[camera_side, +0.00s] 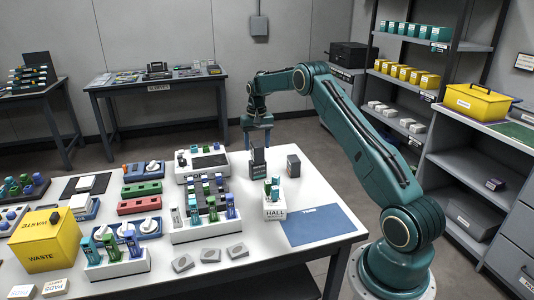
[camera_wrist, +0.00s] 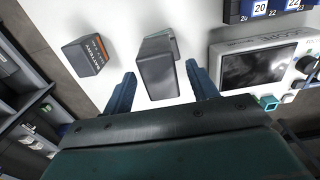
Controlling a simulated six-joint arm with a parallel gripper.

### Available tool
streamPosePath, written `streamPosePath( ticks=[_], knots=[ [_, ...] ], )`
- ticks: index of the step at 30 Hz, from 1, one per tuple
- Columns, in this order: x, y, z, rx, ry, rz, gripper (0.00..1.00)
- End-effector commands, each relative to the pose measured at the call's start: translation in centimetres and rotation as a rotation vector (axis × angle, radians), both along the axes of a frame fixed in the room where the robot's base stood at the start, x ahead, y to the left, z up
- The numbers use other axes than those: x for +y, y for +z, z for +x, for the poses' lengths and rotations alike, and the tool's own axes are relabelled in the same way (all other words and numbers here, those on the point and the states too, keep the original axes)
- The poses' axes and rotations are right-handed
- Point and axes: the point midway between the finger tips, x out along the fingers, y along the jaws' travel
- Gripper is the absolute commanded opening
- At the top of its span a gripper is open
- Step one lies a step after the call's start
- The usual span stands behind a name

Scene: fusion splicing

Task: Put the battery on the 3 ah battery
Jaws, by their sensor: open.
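A tall dark block (camera_side: 258,162), which looks like a battery, stands near the table's back edge in the side view. A shorter dark battery (camera_side: 293,166) stands to its right, apart from it. In the wrist view, the shorter one has an orange stripe and the word BATTERY (camera_wrist: 88,57); its capacity is too small to read. My gripper (camera_side: 257,128) is above the tall block, fingers pointing down. In the wrist view, my gripper (camera_wrist: 160,80) is open, its blue fingers on either side of the tall block (camera_wrist: 157,72) in the picture.
A white holder marked HALL (camera_side: 275,210) with coloured items stands in front of the batteries. A blue mat (camera_side: 318,225) lies at the table's right. A white device with a screen (camera_wrist: 258,66) is right of the fingers. Racks and a yellow waste box (camera_side: 45,245) crowd the left.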

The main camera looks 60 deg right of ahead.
Motion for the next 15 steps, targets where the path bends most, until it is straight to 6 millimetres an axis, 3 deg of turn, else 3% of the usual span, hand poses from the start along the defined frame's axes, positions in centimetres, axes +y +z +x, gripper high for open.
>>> streamPosePath(
  ticks=[6, 15],
  knots=[
    [0.0, 3.9, 0.1, -0.004, 0.000, -0.002, 0.58],
    [0.0, 7.6, 0.0, -0.001, 0.000, -0.001, 0.58]
  ],
)
